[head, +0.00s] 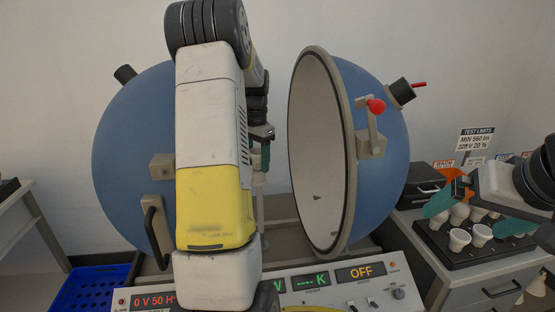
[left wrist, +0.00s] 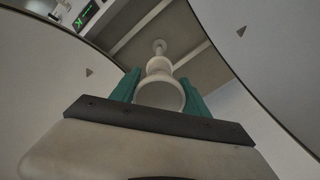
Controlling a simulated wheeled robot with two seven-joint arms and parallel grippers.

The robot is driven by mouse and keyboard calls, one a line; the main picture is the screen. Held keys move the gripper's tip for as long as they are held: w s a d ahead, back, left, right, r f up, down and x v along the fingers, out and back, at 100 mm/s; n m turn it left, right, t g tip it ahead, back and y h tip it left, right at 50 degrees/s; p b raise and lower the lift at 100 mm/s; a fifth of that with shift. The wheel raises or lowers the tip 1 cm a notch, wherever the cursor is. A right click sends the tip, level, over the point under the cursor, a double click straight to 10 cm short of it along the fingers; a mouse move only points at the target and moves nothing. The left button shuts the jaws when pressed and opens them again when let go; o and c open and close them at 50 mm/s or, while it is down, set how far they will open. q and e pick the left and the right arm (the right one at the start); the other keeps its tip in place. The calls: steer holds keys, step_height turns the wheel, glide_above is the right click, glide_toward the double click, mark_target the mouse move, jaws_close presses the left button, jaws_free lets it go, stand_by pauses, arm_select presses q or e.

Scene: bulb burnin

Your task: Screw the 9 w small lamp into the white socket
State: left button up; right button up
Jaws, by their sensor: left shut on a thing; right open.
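My left gripper (head: 264,158) is between the two sphere halves, partly hidden behind my own left arm. In the left wrist view its teal fingers (left wrist: 161,92) are shut on the round end of a white lamp (left wrist: 160,94). The lamp points away from the gripper, in line with a pale socket (left wrist: 158,64) on a thin post. I cannot tell whether lamp and socket touch or how deep the lamp sits. No wattage marking is legible on it. My right gripper (head: 476,214) is open, with its teal fingers spread over the lamp tray.
The open blue sphere has its right half (head: 384,170) close beside my left gripper. A dark tray (head: 452,258) at right holds several white lamps. The control panel (head: 330,290) in front reads OFF. A blue crate (head: 88,290) stands at lower left.

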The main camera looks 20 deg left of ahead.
arm_select(q)
steer(key=m, duration=0.5)
steer(key=shift+w+d, duration=0.15)
steer(key=shift+d, duration=0.05)
steer(key=m, duration=0.5)
steer(key=shift+w, duration=0.1)
steer(key=m, duration=0.5)
steer(key=shift+f, duration=0.1)
steer(key=m, duration=0.3)
steer(key=shift+w, duration=0.1)
steer(key=o, duration=1.3)
steer(key=shift+c, duration=0.2)
steer(key=shift+a, duration=0.1)
